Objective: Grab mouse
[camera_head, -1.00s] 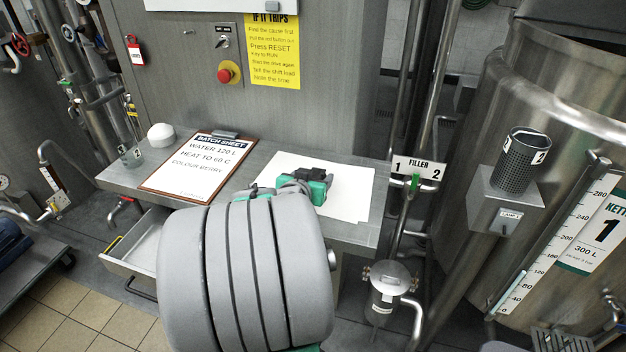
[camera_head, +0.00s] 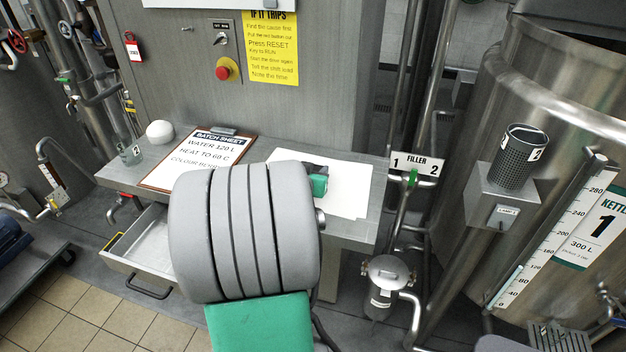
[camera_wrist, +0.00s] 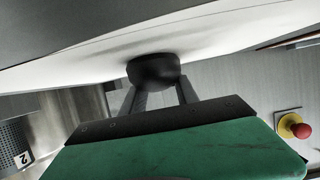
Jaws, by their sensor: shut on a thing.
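The mouse (camera_wrist: 153,72) is a small, dark, rounded thing at the middle of the wrist view. My gripper (camera_wrist: 156,92) has its two grey fingers on either side of it and is shut on it. The mouse is against or very close to the white sheet (camera_wrist: 225,35); I cannot tell whether it touches. In the head view my arm hides the mouse and the fingertips. Only a green and black part of my gripper shows there, over the white sheet (camera_head: 345,202) on the steel bench.
The steel bench (camera_head: 366,226) also bears a clipboard batch sheet (camera_head: 205,150), a white dome (camera_head: 160,132) and a clear beaker (camera_head: 130,154). An open drawer (camera_head: 150,250) juts out below. A red stop button (camera_head: 223,73) is on the cabinet behind. Filler pipes (camera_head: 399,235) stand to the right.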

